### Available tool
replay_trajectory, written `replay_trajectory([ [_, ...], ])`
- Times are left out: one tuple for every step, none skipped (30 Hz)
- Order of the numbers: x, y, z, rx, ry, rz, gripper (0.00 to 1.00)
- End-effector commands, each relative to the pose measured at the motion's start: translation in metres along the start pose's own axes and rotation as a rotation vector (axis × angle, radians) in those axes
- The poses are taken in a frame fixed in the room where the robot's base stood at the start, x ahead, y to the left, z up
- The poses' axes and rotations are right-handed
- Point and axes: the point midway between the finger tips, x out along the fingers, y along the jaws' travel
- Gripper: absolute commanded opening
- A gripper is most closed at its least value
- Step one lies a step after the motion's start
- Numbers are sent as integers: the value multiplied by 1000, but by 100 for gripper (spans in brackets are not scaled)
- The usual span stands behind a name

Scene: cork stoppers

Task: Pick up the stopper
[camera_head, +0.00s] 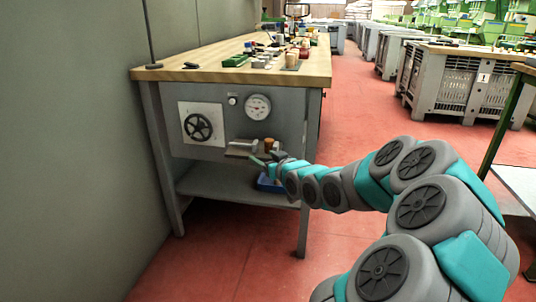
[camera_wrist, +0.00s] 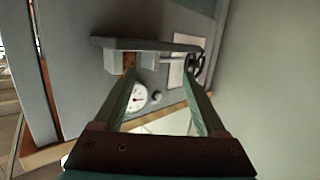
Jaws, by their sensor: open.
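A brown cork stopper (camera_head: 269,144) stands by a small grey ledge (camera_head: 241,148) on the front of the workbench. In the wrist view, the stopper (camera_wrist: 130,61) shows as a small brown patch between grey blocks, close to the left fingertip and partly hidden. The ledge (camera_wrist: 150,45) runs across the top of that view. My gripper (camera_head: 262,160) is at the bench front, just below and beside the stopper. Its two fingers (camera_wrist: 158,76) are apart, with nothing seen held between them.
The bench top (camera_head: 225,73) carries many small objects. A round gauge (camera_head: 258,107) and a black handwheel (camera_head: 198,127) are on the bench front.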

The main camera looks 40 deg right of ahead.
Motion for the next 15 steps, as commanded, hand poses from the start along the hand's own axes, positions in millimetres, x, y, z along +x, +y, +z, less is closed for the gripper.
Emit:
replay_trajectory([
  [-1, 19, 0, 10, 54, 21, 73],
  [-2, 27, -4, 12, 85, 29, 73],
  [-4, 35, -7, 12, 115, 37, 73],
  [-5, 40, -9, 13, 136, 43, 73],
  [-6, 45, -11, 14, 154, 48, 73],
  [-7, 49, -13, 14, 171, 52, 73],
  [-7, 51, -14, 14, 180, 55, 73],
  [-8, 53, -15, 15, 187, 57, 73],
  [-7, 54, -16, 15, 194, 58, 73],
  [-5, 55, -17, 14, 197, 58, 73],
  [-4, 55, -18, 14, 199, 58, 73],
  [-1, 55, -19, 14, 199, 58, 73],
  [2, 55, -20, 13, 199, 57, 73],
  [5, 54, -20, 13, 198, 56, 73],
  [8, 54, -21, 13, 198, 55, 73],
])
